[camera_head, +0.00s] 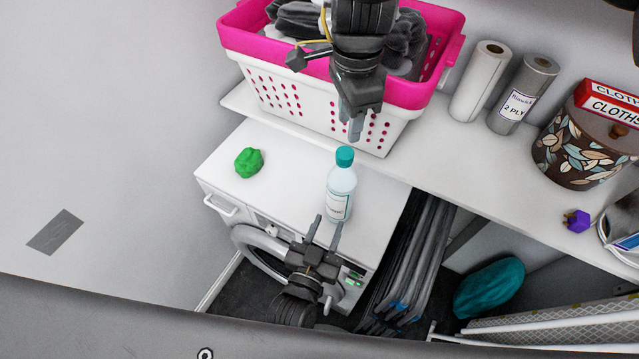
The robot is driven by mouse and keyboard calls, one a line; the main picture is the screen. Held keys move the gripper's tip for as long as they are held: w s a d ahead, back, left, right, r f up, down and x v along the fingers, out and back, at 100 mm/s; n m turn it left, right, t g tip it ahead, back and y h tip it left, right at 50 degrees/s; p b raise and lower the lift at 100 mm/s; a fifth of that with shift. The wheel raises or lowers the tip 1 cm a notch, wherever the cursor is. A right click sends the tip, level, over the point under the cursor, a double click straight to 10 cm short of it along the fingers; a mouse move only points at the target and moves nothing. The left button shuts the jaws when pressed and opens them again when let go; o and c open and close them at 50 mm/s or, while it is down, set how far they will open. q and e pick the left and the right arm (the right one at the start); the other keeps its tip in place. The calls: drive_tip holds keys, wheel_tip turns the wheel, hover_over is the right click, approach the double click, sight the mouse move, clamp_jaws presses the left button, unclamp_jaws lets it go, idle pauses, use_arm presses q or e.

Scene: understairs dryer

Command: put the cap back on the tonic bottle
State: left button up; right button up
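The tonic bottle (341,196), pale with a white label, stands upright on the white dryer top. A teal cap (344,156) shows at its mouth; I cannot tell whether it is screwed down. My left gripper (326,222) is open in front of the bottle's lower part, with its fingers spread and nothing visibly held. My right gripper (355,138) comes down from the top, just above the cap, with a small gap in the picture. Its fingers point down and nearly overlap, so I cannot tell whether it is open or shut.
A green crumpled lump (249,162) lies on the dryer top (290,170), left of the bottle. A pink and white laundry basket (270,85) stands behind on the shelf (440,165). Two paper rolls (481,80) and a leaf-patterned tin (575,150) stand to the right.

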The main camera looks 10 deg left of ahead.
sight(341, 191)
drive_tip(key=shift+r, duration=0.1)
use_arm(q)
drive_tip(key=shift+s+r, duration=0.1)
drive_tip(key=shift+s, duration=0.05)
use_arm(e)
drive_tip(key=shift+s, duration=0.2)
use_arm(q)
drive_tip(key=shift+o, duration=1.4)
use_arm(e)
drive_tip(key=shift+o, duration=1.4)
use_arm(q)
drive_tip(key=o, duration=0.5)
drive_tip(key=shift+w, duration=0.25)
use_arm(e)
drive_tip(key=shift+w+a, duration=0.1)
use_arm(q)
drive_tip(key=shift+o, duration=1.1)
drive_tip(key=shift+w, duration=0.3)
drive_tip(key=shift+o, duration=0.5)
drive_tip(key=x, duration=0.9)
drive_tip(key=shift+w+d, duration=0.1)
drive_tip(key=shift+w, duration=0.3)
drive_tip(key=shift+c, duration=0.4)
